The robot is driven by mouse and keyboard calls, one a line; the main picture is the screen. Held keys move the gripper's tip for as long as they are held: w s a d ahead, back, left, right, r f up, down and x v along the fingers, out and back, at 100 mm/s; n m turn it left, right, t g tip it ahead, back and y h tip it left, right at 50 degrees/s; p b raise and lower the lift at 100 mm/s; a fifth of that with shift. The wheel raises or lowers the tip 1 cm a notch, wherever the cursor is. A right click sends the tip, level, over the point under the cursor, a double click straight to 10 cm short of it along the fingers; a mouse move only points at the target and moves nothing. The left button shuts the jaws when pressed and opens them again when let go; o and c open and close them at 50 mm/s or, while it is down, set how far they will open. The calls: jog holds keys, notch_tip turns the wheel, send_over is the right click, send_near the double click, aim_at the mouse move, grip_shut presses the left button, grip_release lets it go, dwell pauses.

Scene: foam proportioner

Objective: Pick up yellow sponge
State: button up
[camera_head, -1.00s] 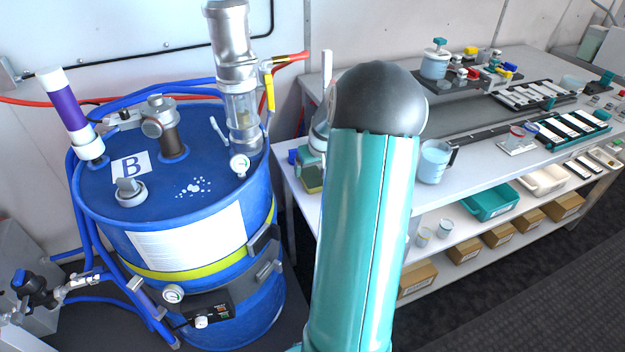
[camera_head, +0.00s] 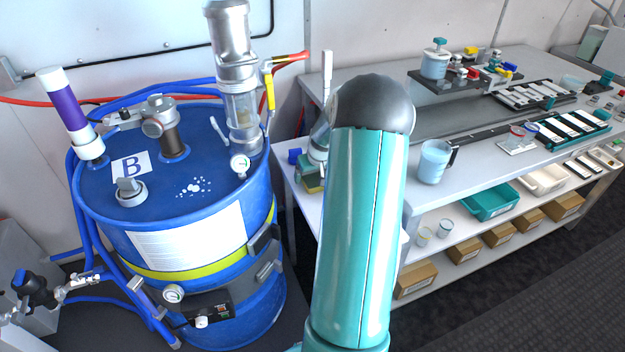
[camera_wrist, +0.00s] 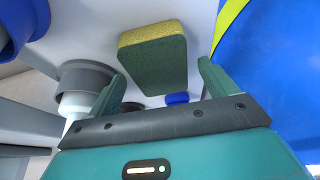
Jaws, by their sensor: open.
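The sponge (camera_wrist: 153,55) has a yellow face and a dark green face, and it shows in the wrist view on a pale surface, beyond and between my fingers. My gripper (camera_wrist: 160,69) is open, with its two green fingers apart and nothing held. The sponge looks clear of both fingers; the exact depth is hard to judge. In the head view, a small yellow-green block (camera_head: 312,186), likely the sponge, shows at the near left end of the white bench, partly beside my arm.
The large blue drum (camera_head: 205,216) stands left of the bench (camera_head: 425,204); its blue side fills the right of the wrist view. A small blue object (camera_wrist: 177,98) lies past the sponge. A grey-and-white item (camera_wrist: 82,88) stands close by the left finger. A beaker (camera_head: 434,162) stands farther right.

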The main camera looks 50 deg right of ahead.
aim_at(313, 176)
jog(key=shift+f, duration=0.2)
dwell(0.3)
jog(key=c, duration=1.1)
jog(key=shift+o, duration=0.2)
jog(key=shift+r, duration=0.55)
notch_tip(313, 176, up, 3)
jog(key=shift+f, duration=0.15)
jog(key=a+r, duration=0.2)
jog(key=s+a+r, duration=0.1)
jog(key=a+r, duration=0.1)
jog(key=r, duration=0.1)
jog(key=shift+s+a+r, duration=0.1)
jog(key=shift+a+r, duration=0.05)
jog(key=shift+a, duration=0.05)
jog(key=s+a+r, duration=0.2)
jog(key=a+r, duration=0.2)
jog(key=a, duration=0.5)
jog(key=shift+s+r, duration=0.2)
jog(key=shift+s, duration=0.2)
